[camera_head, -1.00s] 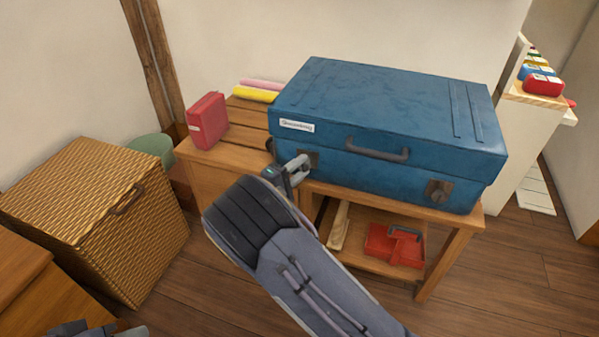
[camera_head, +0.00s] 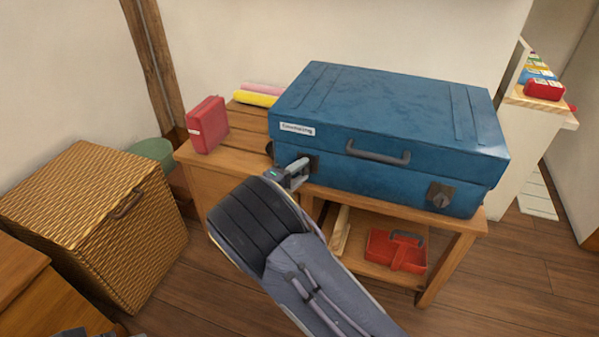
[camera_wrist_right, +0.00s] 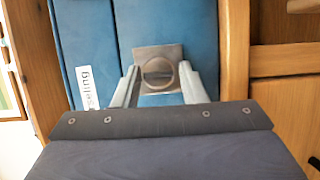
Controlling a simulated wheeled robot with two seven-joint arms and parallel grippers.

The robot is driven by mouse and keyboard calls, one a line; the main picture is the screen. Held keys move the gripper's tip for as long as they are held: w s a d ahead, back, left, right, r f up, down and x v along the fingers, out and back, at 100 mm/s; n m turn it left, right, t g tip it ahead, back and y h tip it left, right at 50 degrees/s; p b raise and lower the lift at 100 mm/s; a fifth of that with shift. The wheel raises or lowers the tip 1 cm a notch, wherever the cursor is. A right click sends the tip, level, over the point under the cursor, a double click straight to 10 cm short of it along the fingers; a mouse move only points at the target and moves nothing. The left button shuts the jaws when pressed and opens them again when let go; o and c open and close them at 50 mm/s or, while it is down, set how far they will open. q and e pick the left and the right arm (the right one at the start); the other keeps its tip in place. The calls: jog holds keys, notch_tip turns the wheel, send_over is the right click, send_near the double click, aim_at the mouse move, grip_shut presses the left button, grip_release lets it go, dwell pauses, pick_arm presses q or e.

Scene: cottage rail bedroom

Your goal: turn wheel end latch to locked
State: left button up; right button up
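A blue case (camera_head: 390,115) lies on a wooden table with its handle and two dark metal latches facing me. The right-hand latch (camera_head: 440,196) is in plain view. The left-hand latch (camera_head: 312,165) is partly hidden by my right gripper (camera_head: 297,174). In the right wrist view this latch, a square plate with a round knob and a bar across it (camera_wrist_right: 158,72), lies between the fingertips of my right gripper (camera_wrist_right: 160,88). The fingers are apart, one on each side of the knob; contact is unclear. Only bits of my left gripper (camera_head: 73,332) show at the bottom left.
A red box (camera_head: 207,124) and yellow and pink rolls (camera_head: 255,98) are on the table (camera_head: 235,160). A red caddy (camera_head: 396,250) sits on its lower shelf. A wicker hamper (camera_head: 95,215) stands left. Floor is clear in front.

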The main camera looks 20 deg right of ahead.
jog(key=shift+o, duration=1.2)
jog(key=shift+a, duration=0.15)
jog(key=p+v, duration=0.2)
jog(key=v, duration=0.5)
jog(key=shift+s+a, duration=0.2)
